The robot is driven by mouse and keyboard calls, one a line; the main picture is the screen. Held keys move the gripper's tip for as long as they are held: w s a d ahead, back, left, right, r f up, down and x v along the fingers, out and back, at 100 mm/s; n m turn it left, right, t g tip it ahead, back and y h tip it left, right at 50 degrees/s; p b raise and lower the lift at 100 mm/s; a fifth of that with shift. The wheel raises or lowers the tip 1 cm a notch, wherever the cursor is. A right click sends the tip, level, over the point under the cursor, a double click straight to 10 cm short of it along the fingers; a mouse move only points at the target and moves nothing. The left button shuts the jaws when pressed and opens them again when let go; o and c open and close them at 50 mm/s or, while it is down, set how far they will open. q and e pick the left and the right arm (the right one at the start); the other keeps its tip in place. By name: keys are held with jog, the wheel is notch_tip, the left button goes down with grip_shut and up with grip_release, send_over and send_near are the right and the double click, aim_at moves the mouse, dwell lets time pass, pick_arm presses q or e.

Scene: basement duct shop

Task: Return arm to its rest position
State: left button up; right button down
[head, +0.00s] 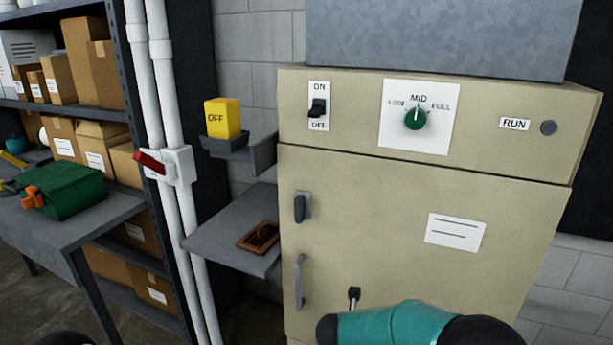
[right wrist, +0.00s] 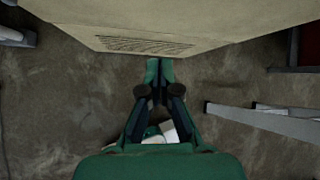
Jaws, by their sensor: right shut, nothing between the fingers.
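My right gripper (right wrist: 160,70) shows in the right wrist view, with its green fingertips together and nothing between them. It points over the bare concrete floor, close to the lower edge of the beige cabinet (right wrist: 150,25). In the head view, a teal and black part of my right arm crosses the bottom in front of the beige cabinet (head: 380,220); the right gripper itself is out of that view. My left gripper is in neither view.
The cabinet has an ON/OFF switch (head: 317,108), a green dial (head: 416,118) pointing near MID and a door handle (head: 299,282). A grey shelf (head: 215,235) holds a brown slotted piece (head: 260,236).

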jog(key=s+d+f+n+g+y, duration=0.2)
jog(key=s+d+f+n, duration=0.9)
jog(key=s+f+n, duration=0.4)
jog(key=s+a+f+n+g+y, duration=0.1)
jog(key=s+a+n+y, duration=0.2)
jog(key=s+a+n, duration=0.2)
jog(key=s+a+f+n+g+y, duration=0.1)
jog(key=s+a+n+g+y, duration=0.1)
jog(key=s+a+n, duration=0.4)
jog(key=s+n+y, duration=0.1)
jog(key=s+n, duration=0.4)
jog(key=n, duration=0.5)
jog(key=shift+s+a+n+g, duration=0.25)
jog(key=shift+n+g, duration=0.05)
jog(key=shift+n, duration=0.1)
jog(key=shift+f, duration=0.15)
